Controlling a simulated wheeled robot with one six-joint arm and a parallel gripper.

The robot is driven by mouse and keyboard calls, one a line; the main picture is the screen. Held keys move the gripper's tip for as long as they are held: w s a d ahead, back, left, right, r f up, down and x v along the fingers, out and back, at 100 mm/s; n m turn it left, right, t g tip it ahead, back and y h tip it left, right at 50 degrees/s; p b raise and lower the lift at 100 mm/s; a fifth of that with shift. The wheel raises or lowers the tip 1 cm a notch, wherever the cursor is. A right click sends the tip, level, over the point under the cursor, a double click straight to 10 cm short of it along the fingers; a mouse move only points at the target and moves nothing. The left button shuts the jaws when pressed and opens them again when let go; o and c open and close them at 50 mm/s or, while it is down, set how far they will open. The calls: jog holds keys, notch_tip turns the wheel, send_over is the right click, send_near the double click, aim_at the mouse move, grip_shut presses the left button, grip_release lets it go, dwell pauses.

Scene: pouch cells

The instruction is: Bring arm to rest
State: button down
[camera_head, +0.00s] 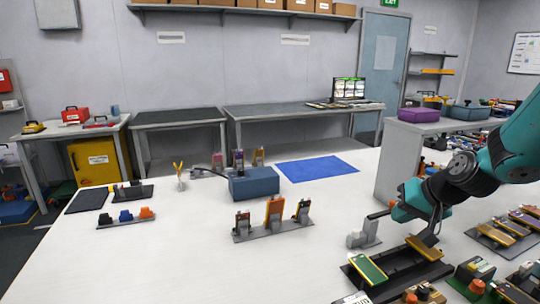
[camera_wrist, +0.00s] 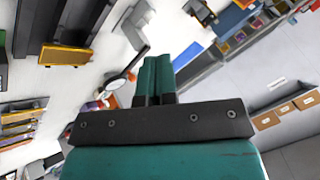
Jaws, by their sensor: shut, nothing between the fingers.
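My teal arm reaches in from the right edge of the head view, over the right side of the white table (camera_head: 200,250). My gripper (camera_head: 398,211) is at its lower end, above the table beside a small grey stand (camera_head: 363,235). In the wrist view my gripper (camera_wrist: 153,72) shows two teal fingers side by side, shut with nothing between them. It appears apart from the things around it.
Below the arm lie a dark tray with a green-topped cell (camera_head: 369,268) and an orange-topped cell (camera_head: 424,248). A rack of upright cells (camera_head: 273,226), a blue box (camera_head: 254,183) and a blue mat (camera_head: 317,169) stand left. The front left table is clear.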

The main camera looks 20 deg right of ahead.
jog(key=s+a+r+n+g+y, duration=0.1)
jog(key=s+a+r+n, duration=0.1)
jog(key=a, duration=0.5)
jog(key=s+a+r+n+g+y, duration=0.1)
jog(key=a+r+n, duration=0.15)
jog(key=a, duration=0.45)
jog(key=s+a+r+n+g, duration=0.3)
jog(key=s+a+n+g, duration=0.2)
jog(key=s+a, duration=0.8)
jog(key=s+n, duration=0.3)
jog(key=s, duration=0.1)
jog(key=shift+s+a, duration=0.3)
jog(key=shift+a, duration=0.05)
